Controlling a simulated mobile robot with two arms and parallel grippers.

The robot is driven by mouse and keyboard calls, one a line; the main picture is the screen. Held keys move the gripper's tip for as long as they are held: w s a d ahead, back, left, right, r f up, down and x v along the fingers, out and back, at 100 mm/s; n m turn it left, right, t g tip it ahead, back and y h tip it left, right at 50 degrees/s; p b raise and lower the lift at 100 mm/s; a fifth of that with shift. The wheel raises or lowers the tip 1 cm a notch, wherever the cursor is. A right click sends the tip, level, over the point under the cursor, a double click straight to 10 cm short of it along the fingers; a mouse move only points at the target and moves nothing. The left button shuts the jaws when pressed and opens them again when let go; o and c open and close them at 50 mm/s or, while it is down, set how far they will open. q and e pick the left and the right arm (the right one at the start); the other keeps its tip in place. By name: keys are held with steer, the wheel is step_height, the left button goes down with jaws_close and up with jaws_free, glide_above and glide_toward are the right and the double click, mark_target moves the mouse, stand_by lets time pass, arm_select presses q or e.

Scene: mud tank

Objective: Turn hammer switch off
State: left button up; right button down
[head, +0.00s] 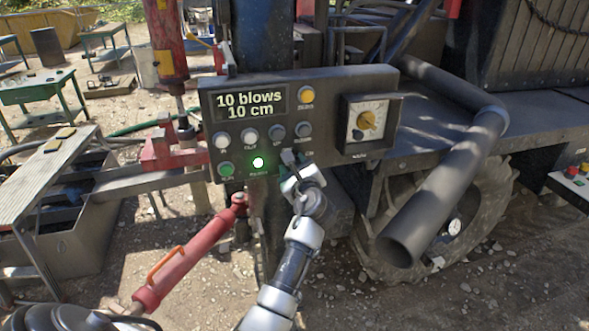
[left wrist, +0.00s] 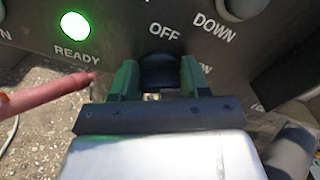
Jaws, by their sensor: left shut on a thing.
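The hammer switch (head: 288,156) is a small dark lever low on the grey control panel (head: 335,78), right of the lit green READY lamp (head: 258,163). In the left wrist view the black switch (left wrist: 158,70) sits just under the word OFF. My left gripper (head: 292,170) is at the panel's lower edge; its green fingers (left wrist: 156,82) are shut on the switch, one on each side. The fingers hide the switch's lower part and part of the lettering beside it, so I cannot tell its exact setting. My right gripper is not in view.
The panel display (head: 250,104) reads "10 blows 10 cm". A thick dark pipe (head: 450,185) runs at the right. A red cylinder (head: 180,270) slopes up left of my arm. Gravel ground lies below.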

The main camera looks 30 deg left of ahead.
arm_select(q)
steer(key=n, duration=0.1)
steer(key=n+b, duration=0.2)
steer(key=shift+f+n, duration=0.25)
steer(key=shift+n, duration=0.15)
steer(key=n+b, duration=0.3)
steer(key=n, duration=0.1)
steer(key=shift+f, duration=0.1)
steer(key=n+b, duration=0.3)
steer(key=n, duration=0.1)
steer(key=shift+f+n+b, duration=0.1)
steer(key=shift+n+b, duration=0.25)
steer(key=shift+n, duration=0.05)
steer(key=shift+n+b, duration=1.3)
steer(key=shift+n, duration=0.5)
steer(key=o, duration=0.9)
steer(key=shift+c, duration=0.2)
steer(key=shift+r, duration=0.2)
